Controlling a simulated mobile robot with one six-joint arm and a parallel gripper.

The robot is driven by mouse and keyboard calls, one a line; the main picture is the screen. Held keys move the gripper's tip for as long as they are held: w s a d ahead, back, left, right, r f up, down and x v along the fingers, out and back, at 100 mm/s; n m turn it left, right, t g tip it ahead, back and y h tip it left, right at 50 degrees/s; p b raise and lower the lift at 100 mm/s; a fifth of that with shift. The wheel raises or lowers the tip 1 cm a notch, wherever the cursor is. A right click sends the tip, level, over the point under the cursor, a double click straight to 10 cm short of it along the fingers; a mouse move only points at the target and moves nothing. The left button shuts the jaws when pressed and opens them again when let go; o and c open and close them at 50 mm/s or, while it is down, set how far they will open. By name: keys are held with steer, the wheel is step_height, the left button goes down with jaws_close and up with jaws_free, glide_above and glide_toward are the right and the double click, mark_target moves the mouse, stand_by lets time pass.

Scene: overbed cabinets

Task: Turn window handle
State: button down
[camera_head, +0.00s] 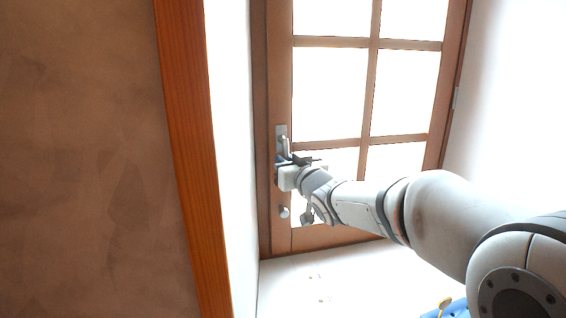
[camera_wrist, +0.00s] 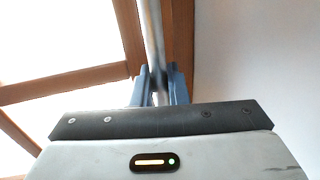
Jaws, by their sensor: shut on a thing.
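The window (camera_head: 330,85) has a brown wooden frame with several bright panes. Its metal handle (camera_head: 284,146) sits on a plate on the left stile, in the head view. My gripper (camera_head: 282,161) is at the handle, and my wrist hides part of it. In the wrist view the handle (camera_wrist: 152,35) is a long grey bar running up from between the fingers. The two blue fingers of my gripper (camera_wrist: 158,88) are shut on the bar, one on each side. The exact contact at the fingertips is hard to make out.
A round knob (camera_head: 283,211) sits lower on the same stile. A brown wall with an orange wooden edge (camera_head: 190,150) stands at the left. A white sill (camera_head: 310,285) lies below the window. A blue object (camera_head: 452,309) with a yellow part shows at the bottom right.

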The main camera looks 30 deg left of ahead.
steer(key=c, duration=1.5)
jaws_free()
steer(key=b+v, duration=0.1)
steer(key=v, duration=0.6)
steer(key=shift+s+d, duration=0.25)
steer(key=shift+s, duration=0.1)
